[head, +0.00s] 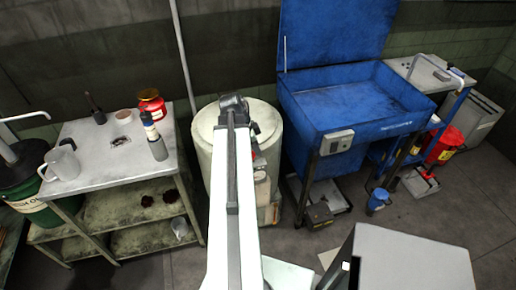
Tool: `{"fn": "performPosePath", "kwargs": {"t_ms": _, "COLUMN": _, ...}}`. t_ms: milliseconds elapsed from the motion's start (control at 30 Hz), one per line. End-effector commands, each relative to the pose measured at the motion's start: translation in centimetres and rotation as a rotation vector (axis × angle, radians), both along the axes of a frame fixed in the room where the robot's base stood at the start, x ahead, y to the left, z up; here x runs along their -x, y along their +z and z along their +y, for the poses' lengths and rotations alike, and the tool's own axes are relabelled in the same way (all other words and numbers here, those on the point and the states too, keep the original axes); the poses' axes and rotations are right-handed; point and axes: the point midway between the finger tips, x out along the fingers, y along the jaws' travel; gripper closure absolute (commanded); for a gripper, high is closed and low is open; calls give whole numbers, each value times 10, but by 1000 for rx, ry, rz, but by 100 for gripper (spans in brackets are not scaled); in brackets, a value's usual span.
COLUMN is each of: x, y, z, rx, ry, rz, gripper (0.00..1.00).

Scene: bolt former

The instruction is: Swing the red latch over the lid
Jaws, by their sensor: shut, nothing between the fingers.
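My arm rises through the middle of the head view and ends in a dark joint in front of a pale round drum. My gripper's fingers cannot be made out; they seem hidden behind the arm's end. The drum (207,125) stands on the floor between the grey table and the blue basin, its top partly covered by my arm. A small red part (256,155) shows on the drum's right side, close to my arm; I cannot tell whether it is the red latch. A blue lid (333,32) stands raised behind the blue basin (350,98).
A grey table (85,145) at left holds a white jug (62,163), a red tin (151,103) and a bottle (154,138). A red can (442,146) stands at right. A grey block (412,262) fills the lower right. Floor right of the drum has several boxes.

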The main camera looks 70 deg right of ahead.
Motion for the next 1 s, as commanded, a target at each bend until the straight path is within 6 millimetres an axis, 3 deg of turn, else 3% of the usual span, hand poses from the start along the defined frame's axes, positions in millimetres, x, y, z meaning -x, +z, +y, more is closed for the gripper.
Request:
{"fn": "performPosePath", "kwargs": {"t_ms": 267, "x": 19, "y": 8, "z": -17, "rx": 3, "ry": 10, "rz": 2, "gripper": 100}}
{"fn": "performPosePath", "kwargs": {"t_ms": 300, "x": 14, "y": 26, "z": -14, "rx": 3, "ry": 14, "rz": 2, "gripper": 100}}
{"fn": "performPosePath", "kwargs": {"t_ms": 400, "x": 6, "y": 51, "z": -9, "rx": 2, "ry": 17, "rz": 2, "gripper": 100}}
{"fn": "performPosePath", "kwargs": {"t_ms": 633, "x": -10, "y": 96, "z": -1, "rx": 3, "ry": 17, "rz": 3, "gripper": 100}}
{"fn": "performPosePath", "kwargs": {"t_ms": 1000, "x": -14, "y": 100, "z": 1, "rx": 3, "ry": 15, "rz": 4, "gripper": 100}}
